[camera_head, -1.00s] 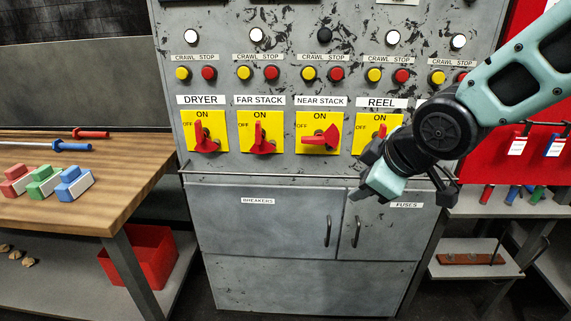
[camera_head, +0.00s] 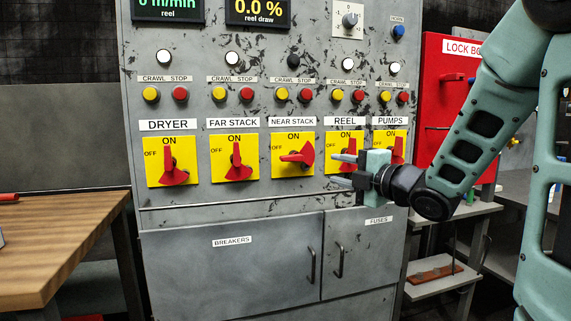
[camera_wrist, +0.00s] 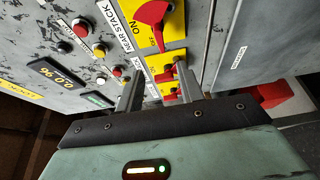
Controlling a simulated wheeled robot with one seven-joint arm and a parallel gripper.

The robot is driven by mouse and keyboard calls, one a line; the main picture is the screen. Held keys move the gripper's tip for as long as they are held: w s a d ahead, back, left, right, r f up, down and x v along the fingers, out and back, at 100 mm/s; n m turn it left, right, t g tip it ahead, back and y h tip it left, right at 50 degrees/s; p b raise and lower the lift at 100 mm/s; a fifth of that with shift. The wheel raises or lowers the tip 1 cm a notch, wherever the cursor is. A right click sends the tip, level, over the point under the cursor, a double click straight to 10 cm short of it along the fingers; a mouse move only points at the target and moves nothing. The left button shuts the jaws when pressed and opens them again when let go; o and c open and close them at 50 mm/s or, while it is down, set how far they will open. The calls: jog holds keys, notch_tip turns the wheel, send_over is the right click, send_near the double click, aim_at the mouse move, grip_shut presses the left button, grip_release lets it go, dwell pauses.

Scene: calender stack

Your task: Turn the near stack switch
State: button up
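The near stack switch (camera_head: 297,157) is a red handle on a yellow plate under the NEAR STACK label (camera_head: 293,122). Its handle lies sideways, narrow end to the left on the OFF side, wide end to the right. It also shows at the top of the wrist view (camera_wrist: 153,12). My gripper (camera_head: 338,169) is open and empty, fingers pointing left, to the right of the near stack plate. It overlaps the REEL switch plate in the head view. In the wrist view its two fingers (camera_wrist: 160,72) stand apart, below the near stack switch. Contact is not visible.
The DRYER (camera_head: 172,163), FAR STACK (camera_head: 237,162) and PUMPS (camera_head: 398,150) handles stand upright. The REEL handle (camera_head: 352,146) is partly hidden by my gripper. Crawl and stop buttons sit above. A rail (camera_head: 230,203) runs below. A wooden table (camera_head: 60,240) is at left.

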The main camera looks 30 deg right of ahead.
aim_at(296, 159)
jog(key=w+p, duration=0.2)
jog(key=w, duration=0.3)
jog(key=w+a+p, duration=0.1)
jog(key=w+p, duration=0.2)
jog(key=w, duration=0.3)
jog(key=w+a+p, duration=0.1)
jog(key=w+p, duration=0.1)
jog(key=w, duration=0.4)
jog(key=shift+p, duration=0.35)
grip_shut()
